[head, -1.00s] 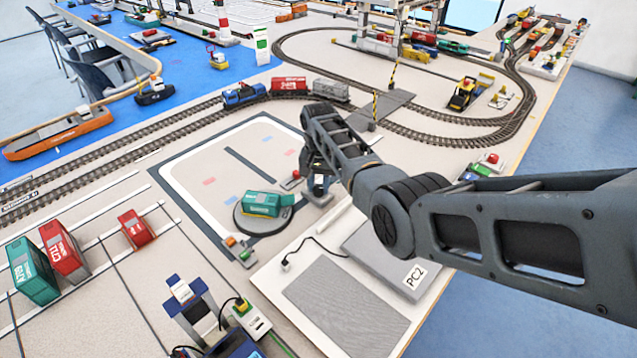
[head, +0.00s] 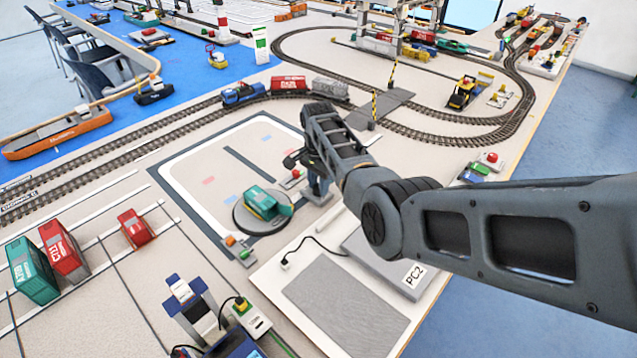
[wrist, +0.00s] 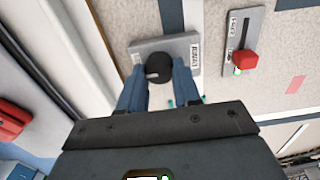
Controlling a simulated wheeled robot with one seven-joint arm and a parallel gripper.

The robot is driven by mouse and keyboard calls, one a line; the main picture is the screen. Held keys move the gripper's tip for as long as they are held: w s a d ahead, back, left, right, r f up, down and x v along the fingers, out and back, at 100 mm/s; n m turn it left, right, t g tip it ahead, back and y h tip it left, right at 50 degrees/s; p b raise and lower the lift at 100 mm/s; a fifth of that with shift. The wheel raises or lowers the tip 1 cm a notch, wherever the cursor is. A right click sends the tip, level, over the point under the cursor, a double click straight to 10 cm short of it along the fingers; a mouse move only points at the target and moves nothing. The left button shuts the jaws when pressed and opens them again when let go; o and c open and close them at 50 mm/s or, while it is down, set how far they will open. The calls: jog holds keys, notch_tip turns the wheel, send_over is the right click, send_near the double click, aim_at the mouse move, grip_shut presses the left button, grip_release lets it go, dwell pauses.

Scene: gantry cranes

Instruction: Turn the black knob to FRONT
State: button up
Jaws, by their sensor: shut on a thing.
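The black knob (wrist: 155,66) sits on a grey plate (wrist: 178,45) in the wrist view, with a pale mark on its near side. A label on the plate's right end is too small and turned to read surely. My gripper (wrist: 158,80) is shut on the knob, one blue finger on each side. In the head view my gripper (head: 320,186) is down at the table beside the turntable, and the knob is hidden there. The round grey turntable (head: 242,221) carries a green container (head: 262,203), which lies at a slant.
A slider with a red handle (wrist: 245,61) stands close to the right of the knob in the wrist view. In the head view, a grey PC2 box (head: 385,262) is in front of my gripper. Train tracks (head: 440,133) run behind.

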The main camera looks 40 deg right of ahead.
jog(key=shift+r, duration=0.1)
jog(key=o, duration=1.1)
jog(key=shift+c, duration=0.2)
jog(key=shift+r, duration=3.85)
jog(key=shift+s, duration=0.1)
